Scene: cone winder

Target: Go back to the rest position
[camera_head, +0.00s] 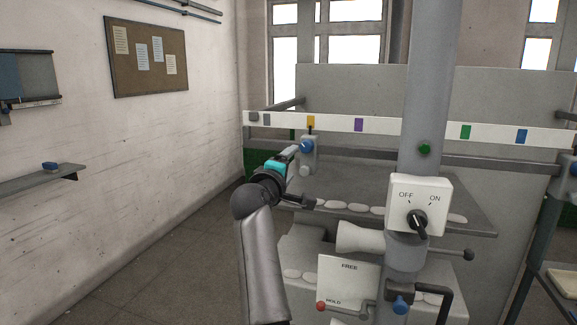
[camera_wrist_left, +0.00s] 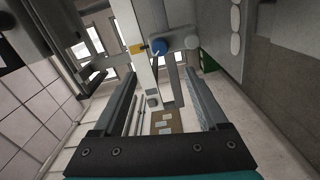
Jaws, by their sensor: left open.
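My left gripper (camera_head: 292,152) is raised in front of the cone winder, at the left end of its white rail (camera_head: 400,127). Its two fingers stand apart with nothing between them in the left wrist view (camera_wrist_left: 161,72). My right gripper is in neither view.
A white OFF/ON switch box (camera_head: 433,190) sits on the grey post (camera_head: 432,75). Below it are a pale cone (camera_head: 358,238) and a FREE/HOLD plate (camera_head: 345,280) with a red-knobbed lever. A wall shelf (camera_head: 35,180) is at left. The floor (camera_head: 150,260) left of my arm is clear.

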